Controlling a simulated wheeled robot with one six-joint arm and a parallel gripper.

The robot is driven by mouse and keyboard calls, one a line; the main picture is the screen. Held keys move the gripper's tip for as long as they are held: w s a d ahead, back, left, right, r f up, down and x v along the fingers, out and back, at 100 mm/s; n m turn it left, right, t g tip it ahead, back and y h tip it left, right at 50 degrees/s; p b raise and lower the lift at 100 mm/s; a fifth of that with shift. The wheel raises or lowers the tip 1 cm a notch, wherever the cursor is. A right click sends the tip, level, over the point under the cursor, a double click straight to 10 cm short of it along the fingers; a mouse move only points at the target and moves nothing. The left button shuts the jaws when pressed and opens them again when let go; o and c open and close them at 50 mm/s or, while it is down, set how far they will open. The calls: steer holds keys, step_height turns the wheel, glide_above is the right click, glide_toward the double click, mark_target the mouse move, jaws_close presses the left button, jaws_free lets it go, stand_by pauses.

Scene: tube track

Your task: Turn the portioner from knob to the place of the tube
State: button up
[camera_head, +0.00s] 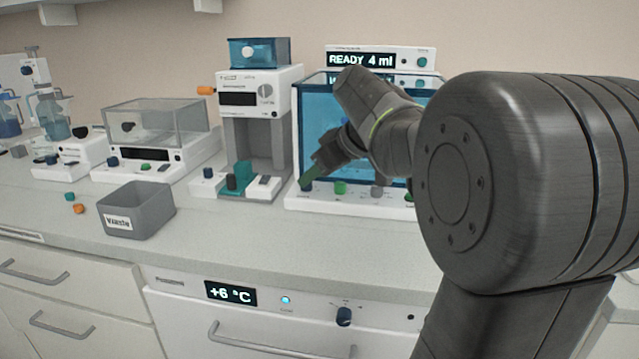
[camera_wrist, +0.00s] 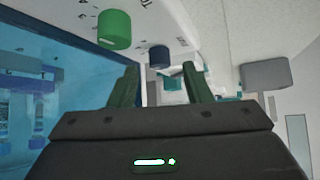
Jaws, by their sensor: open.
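The portioner looks to be the white-framed cabinet with a blue window (camera_head: 318,110). A row of knobs runs along its front base: a dark blue knob (camera_head: 306,185), a green knob (camera_head: 341,188) and a grey knob (camera_head: 377,191). My gripper (camera_head: 308,177) is open at the dark blue knob, its green fingers partly covering it. In the wrist view, the dark blue knob (camera_wrist: 159,57) appears between the two fingertips (camera_wrist: 160,68), with no clear contact. The green knob (camera_wrist: 114,29) is beside it. Knob markings are too small to read. The tube's place is not clear.
A display (camera_head: 362,60) above the cabinet reads "READY 4 ml". A white machine (camera_head: 258,90) stands left of the cabinet. A grey waste bin (camera_head: 137,212) sits on the counter further left. The counter front (camera_head: 240,229) is clear.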

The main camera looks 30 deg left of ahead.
steer(key=shift+x, duration=1.25)
jaws_close()
